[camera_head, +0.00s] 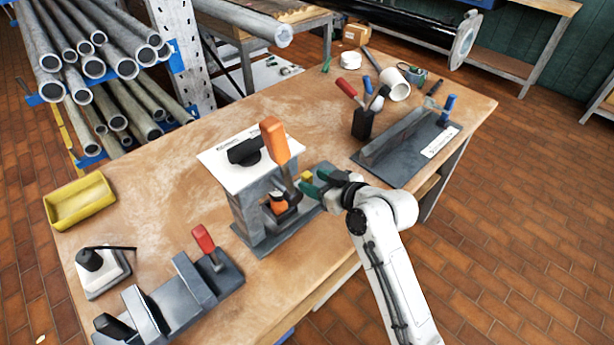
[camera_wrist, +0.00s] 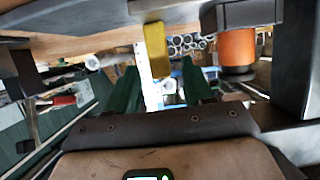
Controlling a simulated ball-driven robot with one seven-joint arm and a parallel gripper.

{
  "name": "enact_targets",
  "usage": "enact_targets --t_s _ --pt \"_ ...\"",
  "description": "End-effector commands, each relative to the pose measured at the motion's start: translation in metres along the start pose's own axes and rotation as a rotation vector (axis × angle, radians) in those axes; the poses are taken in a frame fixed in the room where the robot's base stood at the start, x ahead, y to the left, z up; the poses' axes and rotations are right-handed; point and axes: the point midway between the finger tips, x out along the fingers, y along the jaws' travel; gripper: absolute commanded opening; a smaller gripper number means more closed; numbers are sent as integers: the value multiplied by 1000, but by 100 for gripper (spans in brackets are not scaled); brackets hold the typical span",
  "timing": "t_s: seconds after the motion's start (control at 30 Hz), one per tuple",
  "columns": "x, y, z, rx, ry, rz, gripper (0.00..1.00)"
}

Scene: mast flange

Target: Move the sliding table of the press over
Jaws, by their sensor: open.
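The press (camera_head: 262,205) stands on the bench with a white top plate and a raised orange lever (camera_head: 275,140). An orange cylinder (camera_head: 278,202) sits low inside it and also shows in the wrist view (camera_wrist: 237,48). A yellow tab (camera_head: 307,176) sticks up at the press's right side; in the wrist view this tab (camera_wrist: 155,48) hangs in front of the gap between my fingers. My gripper (camera_head: 314,184) has green fingers, is open and is close to the tab. Whether a finger touches it, I cannot tell. The sliding table itself is mostly hidden behind the press parts and my gripper.
A vise-like fixture with a red handle (camera_head: 204,238) stands front left. A grey fixture plate (camera_head: 405,150) and a black tool holder (camera_head: 363,123) are at the right. A yellow bin (camera_head: 80,201) is at the left edge. Bare bench lies left of the press.

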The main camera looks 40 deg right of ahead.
Motion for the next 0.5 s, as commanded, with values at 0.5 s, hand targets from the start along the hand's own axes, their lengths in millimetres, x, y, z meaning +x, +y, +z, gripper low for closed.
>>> enact_targets --t_s 0.5 --pt "39 0 0 0 -1 0 51"
